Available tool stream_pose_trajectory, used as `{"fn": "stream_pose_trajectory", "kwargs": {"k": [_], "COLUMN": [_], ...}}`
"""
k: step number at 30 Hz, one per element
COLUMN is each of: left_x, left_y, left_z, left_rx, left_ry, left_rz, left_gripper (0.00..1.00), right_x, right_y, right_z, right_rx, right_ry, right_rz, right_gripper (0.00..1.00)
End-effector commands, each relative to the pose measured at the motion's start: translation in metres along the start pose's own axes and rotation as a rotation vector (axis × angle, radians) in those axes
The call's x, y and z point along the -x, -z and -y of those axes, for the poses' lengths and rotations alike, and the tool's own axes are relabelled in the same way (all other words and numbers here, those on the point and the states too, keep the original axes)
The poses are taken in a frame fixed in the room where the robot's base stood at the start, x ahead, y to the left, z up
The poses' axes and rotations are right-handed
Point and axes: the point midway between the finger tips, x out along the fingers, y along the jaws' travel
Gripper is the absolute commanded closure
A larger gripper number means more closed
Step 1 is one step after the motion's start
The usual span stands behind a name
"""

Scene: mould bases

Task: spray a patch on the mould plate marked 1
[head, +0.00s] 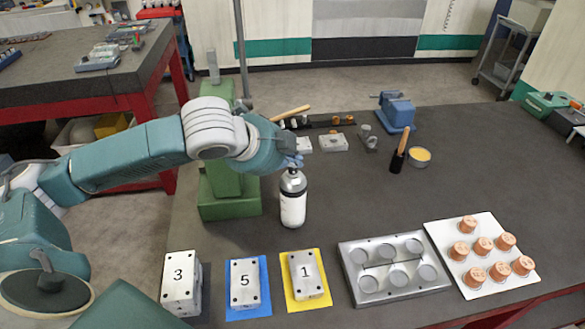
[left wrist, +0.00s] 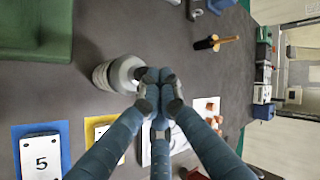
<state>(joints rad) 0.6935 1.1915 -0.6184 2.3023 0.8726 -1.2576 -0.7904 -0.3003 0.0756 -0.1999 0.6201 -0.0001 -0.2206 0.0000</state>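A white spray bottle (head: 293,205) with a dark grey shoulder is upright over the table, behind the plates. It also shows in the left wrist view (left wrist: 104,76). My left gripper (head: 292,162) is at the bottle's top, its fingertips drawn together around the cap; in the left wrist view the fingers (left wrist: 160,82) partly hide the cap. Whether the bottle's base touches the table is unclear. The mould plate marked 1 (head: 306,276) lies on a yellow mat (head: 291,303) in front of the bottle, slightly right. My right gripper is not in view.
Plates marked 5 (head: 244,284) and 3 (head: 180,280) lie left of plate 1. A metal mould with round cavities (head: 393,289) and a white board (head: 452,235) with copper pieces are to the right. A green stand (head: 228,207) is close left of the bottle.

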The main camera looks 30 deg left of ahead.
Motion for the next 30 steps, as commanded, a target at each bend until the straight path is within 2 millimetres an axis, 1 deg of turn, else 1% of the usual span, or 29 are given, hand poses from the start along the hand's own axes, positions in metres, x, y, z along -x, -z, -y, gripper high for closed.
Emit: {"fn": "stream_pose_trajectory", "kwargs": {"k": [30], "left_x": [-0.0060], "left_y": [-0.0002], "left_z": [-0.0061], "left_rx": [0.000], "left_ry": [0.000], "left_rz": [0.000], "left_gripper": [1.00], "right_x": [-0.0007], "right_y": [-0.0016], "right_z": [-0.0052], "right_rx": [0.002], "right_ry": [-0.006], "right_rz": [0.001], "right_gripper": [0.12]}}
